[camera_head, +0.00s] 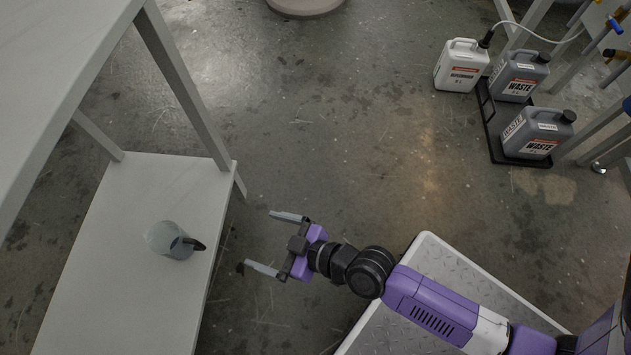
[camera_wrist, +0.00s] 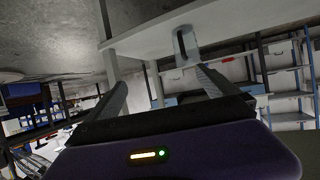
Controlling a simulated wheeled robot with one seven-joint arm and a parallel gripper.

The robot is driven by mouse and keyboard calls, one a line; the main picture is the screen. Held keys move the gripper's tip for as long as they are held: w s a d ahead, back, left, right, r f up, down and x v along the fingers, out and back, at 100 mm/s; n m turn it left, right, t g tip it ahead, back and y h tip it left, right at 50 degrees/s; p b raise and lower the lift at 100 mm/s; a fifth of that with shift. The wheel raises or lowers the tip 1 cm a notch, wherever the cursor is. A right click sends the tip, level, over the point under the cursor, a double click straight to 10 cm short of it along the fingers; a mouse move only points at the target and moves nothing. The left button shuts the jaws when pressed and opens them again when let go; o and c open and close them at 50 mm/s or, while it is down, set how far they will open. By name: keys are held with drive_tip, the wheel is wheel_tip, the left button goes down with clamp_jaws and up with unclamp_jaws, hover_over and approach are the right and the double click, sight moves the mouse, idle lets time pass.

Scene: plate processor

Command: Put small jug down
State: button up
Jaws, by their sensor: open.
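A small grey translucent jug (camera_head: 170,240) with a dark part at its right side stands on the white lower shelf (camera_head: 110,290) of a table at the left in the head view. The jug also shows at the top of the wrist view (camera_wrist: 186,44), beyond the fingers. My gripper (camera_head: 275,242) is to the right of the shelf, above the floor and apart from the jug. Its two fingers are spread and point left toward the shelf, with nothing between them. In the wrist view the open fingers (camera_wrist: 160,88) frame the scene.
The table's upper top (camera_head: 60,60) overhangs at the upper left, with a leg (camera_head: 185,85) at the shelf's far corner. A white canister (camera_head: 460,66) and two grey waste canisters (camera_head: 537,134) stand at the upper right. The floor between is clear.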

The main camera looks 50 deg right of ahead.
drive_tip(key=s+d+r+m+t+h, duration=0.1)
drive_tip(key=s+d+r, duration=0.3)
drive_tip(key=s+r, duration=0.5)
drive_tip(key=s+d+r+m+t+h, duration=0.1)
drive_tip(key=s+d+r+m+h, duration=0.1)
drive_tip(key=s+d+r, duration=0.3)
drive_tip(key=s+r, duration=0.4)
drive_tip(key=r, duration=0.1)
drive_tip(key=shift+s+t+h, duration=0.25)
drive_tip(key=shift+t+h, duration=0.05)
drive_tip(key=shift+h, duration=0.1)
drive_tip(key=shift+r, duration=0.1)
wheel_tip(320, 180, up, 32)
drive_tip(key=p, duration=3.2)
drive_tip(key=shift+r, duration=0.15)
